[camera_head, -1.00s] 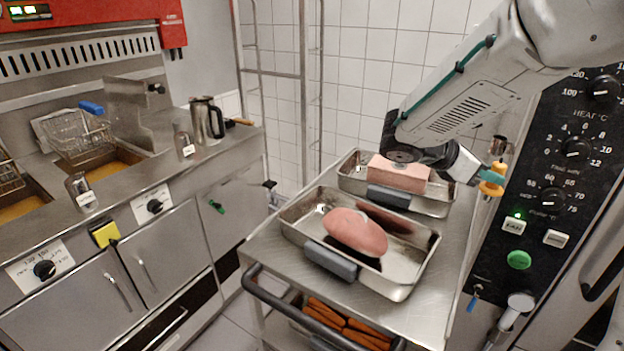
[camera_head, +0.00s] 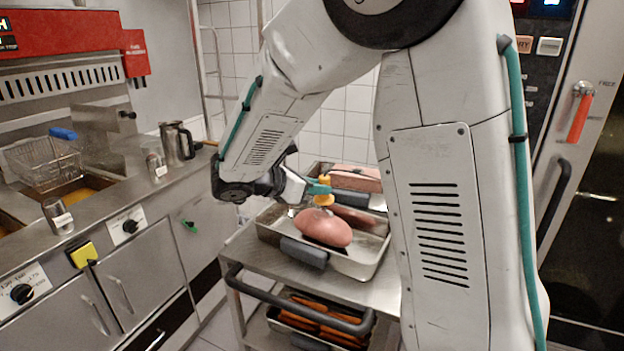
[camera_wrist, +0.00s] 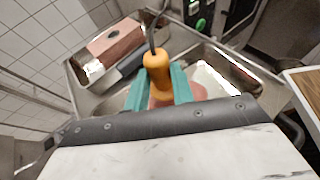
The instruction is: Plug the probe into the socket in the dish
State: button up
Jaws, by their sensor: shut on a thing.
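My gripper (camera_head: 318,187) has teal fingers, shut on the orange handle of the probe (camera_wrist: 157,70). It holds the probe above the front steel tray, close to the rounded pink piece of food (camera_head: 323,228). The handle also shows in the head view (camera_head: 323,200). In the wrist view, the probe and fingers hide most of the rounded piece. A pink block (camera_wrist: 115,38) lies in the back tray and has a dark oval spot (camera_wrist: 113,34) on it, perhaps a socket. No socket shows on the rounded piece from here.
The front tray (camera_head: 372,262) and back tray (camera_wrist: 74,72) stand on a steel trolley (camera_head: 245,253). A lower tray of brown pieces (camera_head: 305,317) sits beneath. Fryer counters (camera_head: 105,225) stand at left, an oven door (camera_head: 590,220) at right.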

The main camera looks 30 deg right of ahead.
aim_at(316, 202)
jog(key=shift+f, duration=1.55)
jog(key=shift+f, duration=0.6)
jog(key=o, duration=0.7)
jog(key=v, duration=1.1)
dwell(0.3)
dwell(0.5)
